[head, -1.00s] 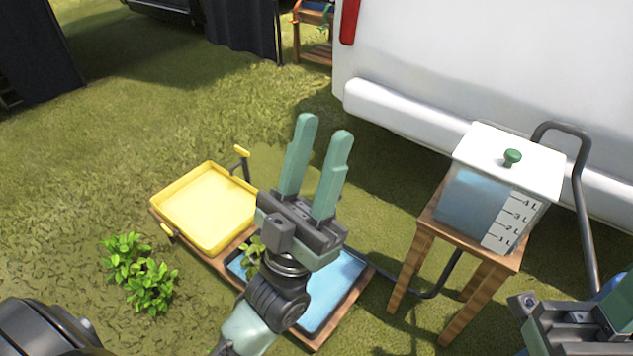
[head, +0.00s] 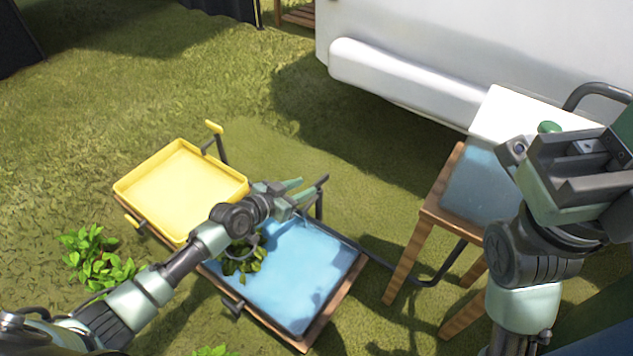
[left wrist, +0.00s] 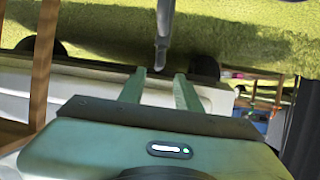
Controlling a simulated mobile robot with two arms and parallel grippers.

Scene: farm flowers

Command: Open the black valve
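A black valve (head: 321,185), a dark post with a bar-shaped handle, stands at the far edge of the blue tray (head: 300,268) in the head view. My left gripper (head: 304,190) is open, with its fingertips right beside this handle. In the left wrist view a dark post (left wrist: 163,35) hangs from the top, its end between the fingertips of the left gripper (left wrist: 160,74); I cannot tell whether they touch. Another black handle (head: 233,306) sits at the tray's near edge. My right gripper (head: 585,165) is raised at the right; its fingers are not clear.
A yellow tray (head: 170,190) with yellow handles (head: 213,127) adjoins the blue one. A wooden stand (head: 402,258) with a water tank (head: 478,185) is at the right, partly hidden by my right arm. A white vehicle (head: 410,85) is behind. Grass is open at the left.

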